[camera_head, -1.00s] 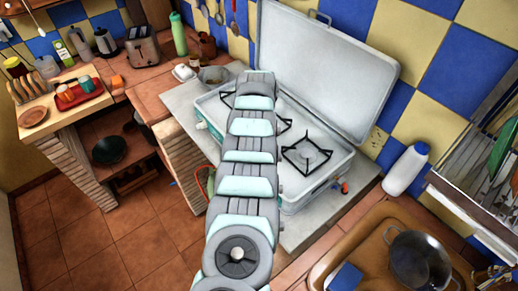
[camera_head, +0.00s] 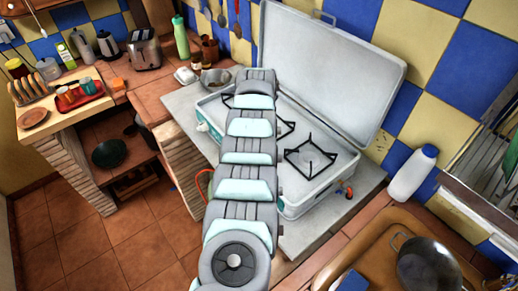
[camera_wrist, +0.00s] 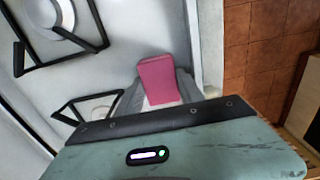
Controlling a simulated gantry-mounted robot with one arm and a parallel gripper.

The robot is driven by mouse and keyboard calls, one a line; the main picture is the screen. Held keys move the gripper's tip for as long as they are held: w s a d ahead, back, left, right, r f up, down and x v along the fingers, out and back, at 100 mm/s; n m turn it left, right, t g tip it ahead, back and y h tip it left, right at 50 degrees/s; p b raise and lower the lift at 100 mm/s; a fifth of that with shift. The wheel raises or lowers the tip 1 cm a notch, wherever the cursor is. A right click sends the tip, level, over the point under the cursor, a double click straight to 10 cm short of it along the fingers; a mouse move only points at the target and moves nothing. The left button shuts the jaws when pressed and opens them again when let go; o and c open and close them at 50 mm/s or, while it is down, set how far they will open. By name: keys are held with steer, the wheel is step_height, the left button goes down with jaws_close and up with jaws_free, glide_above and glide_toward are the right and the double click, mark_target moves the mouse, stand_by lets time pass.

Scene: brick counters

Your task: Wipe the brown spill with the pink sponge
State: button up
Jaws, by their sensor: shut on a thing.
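The pink sponge (camera_wrist: 157,80) shows in the wrist view, held between the grey fingers of my gripper (camera_wrist: 158,88), which is shut on it. The sponge is over or close to the right edge of the white stove (camera_wrist: 110,25); I cannot tell whether it touches anything. In the head view my arm reaches across the stove (camera_head: 325,195), and it hides the gripper and the sponge. I see no brown spill in either view.
The stove's lid (camera_head: 335,65) stands open behind black burner grates (camera_head: 310,158). A white bottle (camera_head: 411,175) and a pan (camera_head: 428,265) are at the right. A toaster (camera_head: 145,50), a green bottle (camera_head: 180,38) and a bowl (camera_head: 214,78) stand farther left. Brown floor tiles (camera_head: 120,240) are clear.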

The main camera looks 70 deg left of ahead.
steer(key=shift+w+d+r+p, duration=0.15)
steer(key=shift+d+p, duration=0.35)
steer(key=shift+p, duration=0.7)
steer(key=shift+d+p, duration=0.55)
steer(key=shift+p, duration=0.95)
steer(key=shift+w+d+p, duration=0.2)
steer(key=shift+d+p, duration=0.35)
steer(key=shift+p, duration=0.55)
steer(key=shift+w+d+p, duration=0.2)
steer(key=shift+d+p, duration=0.35)
steer(key=shift+p, duration=0.5)
steer(key=shift+w+d+p, duration=0.1)
steer(key=shift+d+p, duration=0.25)
steer(key=shift+p, duration=0.15)
steer(key=shift+d+f+p, duration=0.25)
steer(key=shift+d+p, duration=0.15)
steer(key=shift+p, duration=0.25)
steer(key=shift+a+f+b, duration=0.15)
steer(key=shift+b, duration=0.45)
steer(key=shift+s+a+b, duration=0.15)
steer(key=shift+a+b, duration=0.5)
steer(key=shift+b, duration=0.8)
steer(key=shift+s+a+b, duration=0.15)
steer(key=shift+a+b, duration=0.5)
steer(key=shift+b, duration=0.8)
steer(key=shift+r, duration=0.25)
steer(key=shift+r+p, duration=1.1)
steer(key=shift+r, duration=1.4)
